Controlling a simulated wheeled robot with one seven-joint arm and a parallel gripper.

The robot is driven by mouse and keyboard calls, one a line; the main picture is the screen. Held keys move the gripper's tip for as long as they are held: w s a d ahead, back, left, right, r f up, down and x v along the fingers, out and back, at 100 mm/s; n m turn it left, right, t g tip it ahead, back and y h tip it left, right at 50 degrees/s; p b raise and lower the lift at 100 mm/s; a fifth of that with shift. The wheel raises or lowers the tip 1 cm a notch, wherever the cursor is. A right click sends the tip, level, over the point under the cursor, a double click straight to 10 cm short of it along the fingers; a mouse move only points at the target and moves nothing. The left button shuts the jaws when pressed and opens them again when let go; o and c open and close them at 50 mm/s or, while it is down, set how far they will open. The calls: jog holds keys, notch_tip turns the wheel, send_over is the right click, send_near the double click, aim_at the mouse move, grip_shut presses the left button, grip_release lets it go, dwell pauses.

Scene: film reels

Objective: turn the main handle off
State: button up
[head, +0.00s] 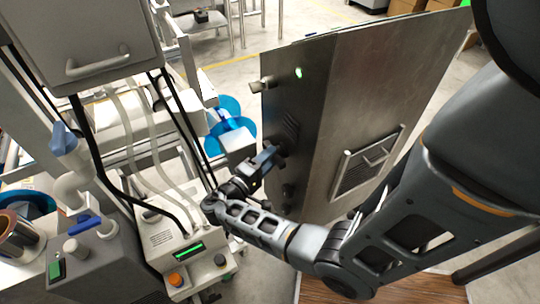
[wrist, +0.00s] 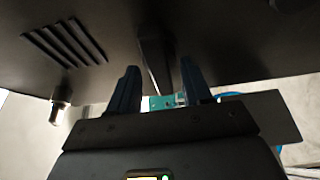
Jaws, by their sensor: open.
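A tall metal cabinet (head: 350,110) stands right of centre in the head view, with its dark narrow side facing left. My gripper (head: 270,157) is close to that dark side, at mid height. In the wrist view my gripper (wrist: 160,75) is open, with its two blue fingers apart. A dark bar-like handle (wrist: 154,58) sticks out from the dark panel (wrist: 225,45) between the fingers, with a gap visible on each side. I cannot tell whether either finger touches it. In the head view my gripper mostly hides this handle.
A light knob (head: 262,85) sticks out higher on the cabinet's dark side, near slotted vents (wrist: 65,42). A grey control box with a green display (head: 188,249) stands below left of my gripper. Machinery with tubes and a blue reel (head: 229,110) fills the left.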

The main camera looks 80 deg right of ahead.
jog(key=shift+s+d, duration=0.25)
jog(key=shift+d, duration=0.25)
jog(key=c, duration=0.7)
